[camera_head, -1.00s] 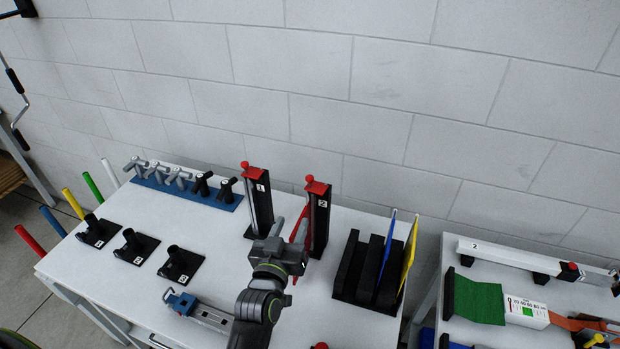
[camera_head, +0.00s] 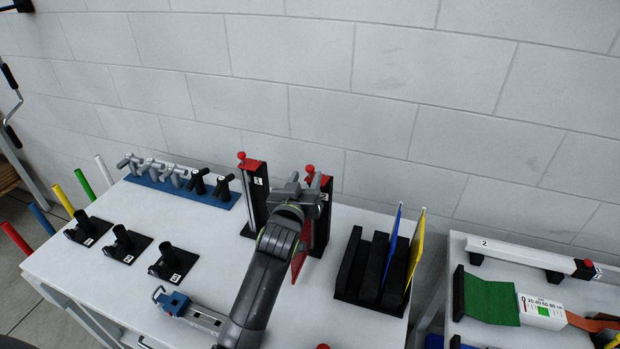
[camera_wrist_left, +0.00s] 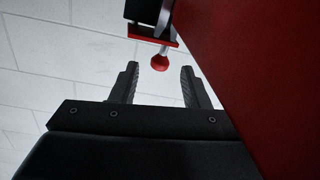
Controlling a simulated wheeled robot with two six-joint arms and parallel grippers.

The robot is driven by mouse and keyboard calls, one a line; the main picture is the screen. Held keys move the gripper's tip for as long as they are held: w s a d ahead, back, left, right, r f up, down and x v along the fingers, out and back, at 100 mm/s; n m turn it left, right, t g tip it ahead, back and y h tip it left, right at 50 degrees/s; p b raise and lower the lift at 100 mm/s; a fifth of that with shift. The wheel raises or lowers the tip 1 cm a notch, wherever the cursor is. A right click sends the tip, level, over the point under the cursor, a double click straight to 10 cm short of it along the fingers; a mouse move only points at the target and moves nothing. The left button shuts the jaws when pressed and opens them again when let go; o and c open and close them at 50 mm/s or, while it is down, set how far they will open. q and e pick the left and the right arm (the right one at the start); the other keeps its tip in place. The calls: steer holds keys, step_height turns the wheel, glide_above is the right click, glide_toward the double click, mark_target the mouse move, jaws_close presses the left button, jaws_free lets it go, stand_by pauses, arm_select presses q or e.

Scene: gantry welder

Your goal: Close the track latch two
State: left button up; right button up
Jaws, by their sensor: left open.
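Track latch two (camera_head: 318,215) is a black upright post with a red cap and a red ball knob (camera_head: 309,169). My left gripper (camera_head: 306,182) is in front of its top and hides part of it. In the left wrist view the red ball knob (camera_wrist_left: 160,63) shows at the level of the gap between the open fingertips (camera_wrist_left: 160,82). Nothing is gripped, and I cannot tell how far beyond the tips the knob is. A red panel (camera_head: 300,257) hangs from the latch, partly behind my arm. My right gripper is out of view.
Latch one (camera_head: 253,195), a similar post, stands just left. A black slotted rack (camera_head: 345,265) with blue and yellow plates is to the right. Black stands (camera_head: 172,262) and a blue-based row of fittings (camera_head: 170,187) are left. The wall is close behind.

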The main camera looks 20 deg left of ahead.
mark_target(309, 173)
arm_select(q)
steer(key=w+b, duration=0.2)
steer(key=w, duration=0.1)
steer(key=shift+w+f, duration=0.15)
steer(key=shift+w, duration=0.15)
steer(key=shift+w+a, duration=0.1)
steer(key=shift+w, duration=0.5)
